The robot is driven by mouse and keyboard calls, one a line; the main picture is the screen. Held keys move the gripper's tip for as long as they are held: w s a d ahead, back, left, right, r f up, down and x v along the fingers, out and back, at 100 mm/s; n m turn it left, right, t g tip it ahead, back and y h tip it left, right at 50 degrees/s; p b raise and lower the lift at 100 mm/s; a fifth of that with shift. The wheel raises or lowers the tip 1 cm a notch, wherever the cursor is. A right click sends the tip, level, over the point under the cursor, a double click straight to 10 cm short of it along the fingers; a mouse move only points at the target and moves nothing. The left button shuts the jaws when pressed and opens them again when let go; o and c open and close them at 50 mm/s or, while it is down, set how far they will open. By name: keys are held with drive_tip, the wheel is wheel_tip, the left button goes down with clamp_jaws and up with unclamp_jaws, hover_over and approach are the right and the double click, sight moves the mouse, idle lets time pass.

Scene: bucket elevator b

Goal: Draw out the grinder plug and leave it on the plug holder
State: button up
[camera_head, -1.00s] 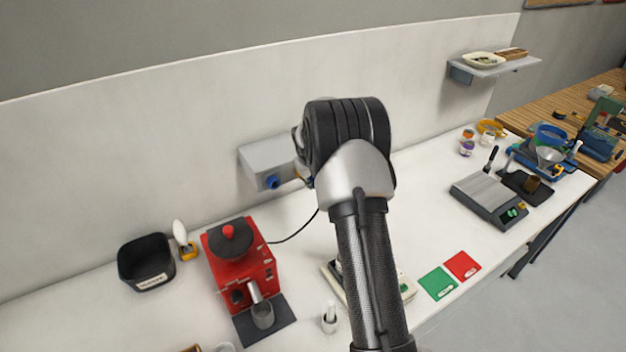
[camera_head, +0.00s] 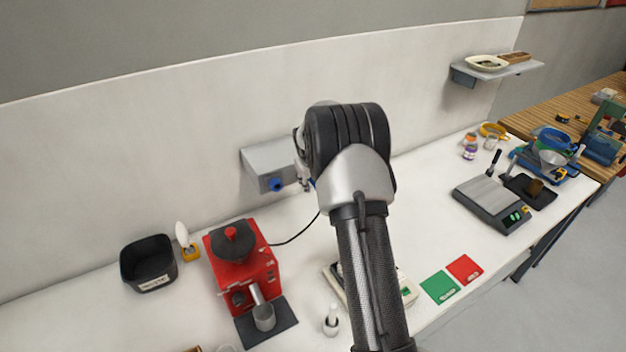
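The red grinder (camera_head: 243,272) stands on the bench at the left, with a dark lid and a metal cup in front. Its black cord (camera_head: 296,236) runs right and up, then passes behind my arm. A grey wall box (camera_head: 262,160) carries a blue socket (camera_head: 276,185) on its front. My gripper shows only as a small light-grey part (camera_head: 304,180) right of the socket and apart from it; my wrist covers the rest. A small blue patch shows beside it at the wrist's edge. I cannot make out the plug or its holder, nor whether the fingers are closed.
A black bin (camera_head: 149,264) stands left of the grinder. A white pestle and mortar (camera_head: 331,321) and a pale device (camera_head: 337,285) stand near my arm. Green (camera_head: 440,287) and red (camera_head: 464,269) cards and a scale (camera_head: 492,203) lie to the right. A shelf (camera_head: 497,72) hangs at upper right.

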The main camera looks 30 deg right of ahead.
drive_tip(key=shift+r, duration=0.1)
drive_tip(key=v, duration=1.1)
drive_tip(key=shift+s+a+r, duration=0.15)
drive_tip(key=shift+a+r, duration=0.05)
drive_tip(key=shift+r, duration=0.15)
